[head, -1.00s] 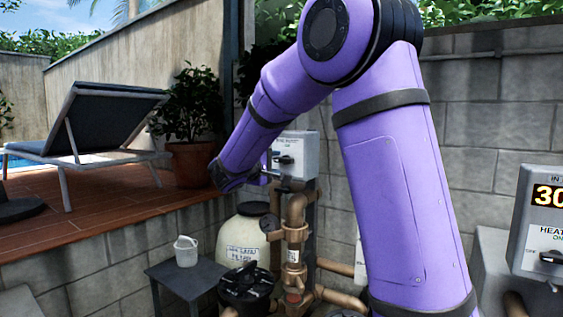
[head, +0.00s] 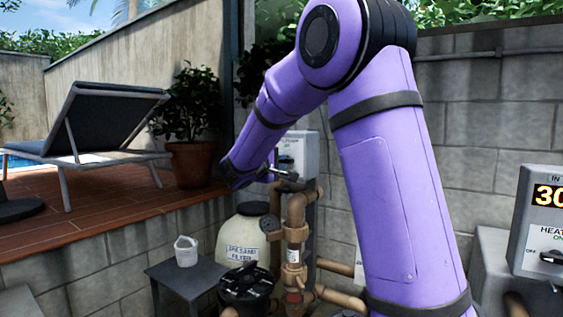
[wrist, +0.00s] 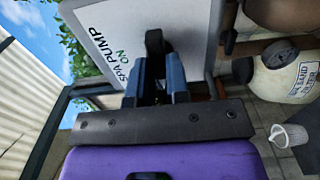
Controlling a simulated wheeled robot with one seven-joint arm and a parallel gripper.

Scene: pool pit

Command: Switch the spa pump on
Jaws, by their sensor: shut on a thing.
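The spa pump switch box (head: 309,153) is a light grey box on a post behind the pipes in the head view. In the wrist view its white face (wrist: 106,35) reads "SPA PUMP ON", turned sideways. A black switch knob (wrist: 154,41) stands out from that face. My gripper (wrist: 156,66) is at the box with its two blue-grey fingers either side of the knob, shut on it. In the head view my gripper (head: 279,172) reaches the front of the box. The fingers hide part of the knob and of the face, so the knob's exact setting is unclear.
Brown pipes (head: 296,235), a sand filter tank (head: 243,237) and a black-lidded pump (head: 246,285) stand below the box. A white jug (head: 186,251) is on a small grey table (head: 185,275). A heater control box (head: 540,220) is at far right.

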